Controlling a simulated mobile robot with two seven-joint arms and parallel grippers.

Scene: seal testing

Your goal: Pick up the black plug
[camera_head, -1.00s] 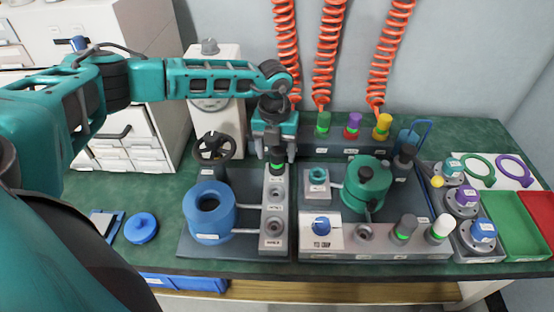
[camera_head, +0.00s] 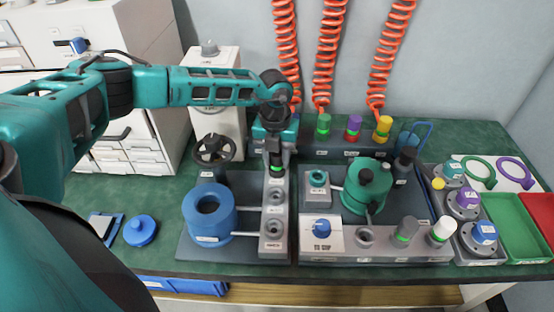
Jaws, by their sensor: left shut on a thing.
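The black plug (camera_head: 277,163) with a green ring stands upright at the back end of the grey block (camera_head: 274,220), to the right of the blue ring-shaped part. My left gripper (camera_head: 276,157) comes down from above and is shut on the plug's upper part. The plug's green ring shows just below the fingers, and the plug still looks seated in or just over its place on the block; its lower end is hard to make out. My right gripper is not in view.
The blue ring-shaped part (camera_head: 209,207) and a dark handwheel (camera_head: 213,149) stand left of the block. A green round vessel (camera_head: 366,188), a grey plug (camera_head: 406,230) and a white plug (camera_head: 441,231) are to the right. Orange coiled hoses (camera_head: 330,45) hang behind.

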